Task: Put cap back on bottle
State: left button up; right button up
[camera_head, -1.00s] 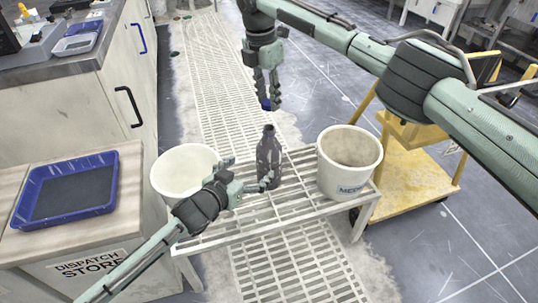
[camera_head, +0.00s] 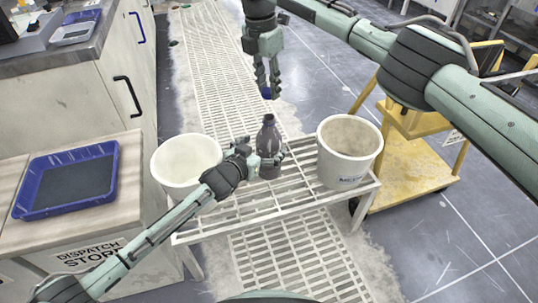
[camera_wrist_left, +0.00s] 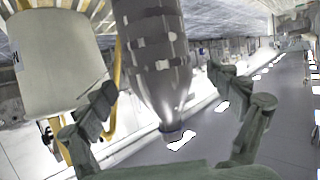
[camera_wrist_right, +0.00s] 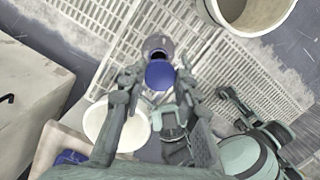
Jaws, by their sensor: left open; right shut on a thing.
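The dark bottle (camera_head: 268,140) stands upright on the slatted bench (camera_head: 235,226), its mouth uncovered. My left gripper (camera_head: 270,160) is open at the bottle's left side, and its fingers reach to either side of the body. In the left wrist view the bottle (camera_wrist_left: 150,60) appears inverted between the spread fingers (camera_wrist_left: 168,105). My right gripper (camera_head: 266,88) points down above the bottle. It is shut on the blue cap (camera_head: 266,93). In the right wrist view the cap (camera_wrist_right: 160,75) sits between the fingertips, with the open bottle mouth (camera_wrist_right: 158,54) just beyond it.
A white bucket (camera_head: 187,152) stands left of the bottle and a labelled one (camera_head: 347,135) right of it. A blue tray (camera_head: 66,178) lies on the left counter. A yellow cart (camera_head: 408,170) stands at the right. The floor at lower right is clear.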

pick_arm(q)
jog(key=shift+x, duration=1.8)
jog(key=shift+c, duration=0.3)
jog(key=c, duration=1.7)
jog(key=shift+c, duration=0.2)
pick_arm(e)
send_over(270, 116)
jog(key=shift+s+a+f, duration=0.1)
jog(key=shift+f, duration=1.15)
jog(key=shift+s+a+f, duration=0.1)
jog(key=shift+f, duration=1.15)
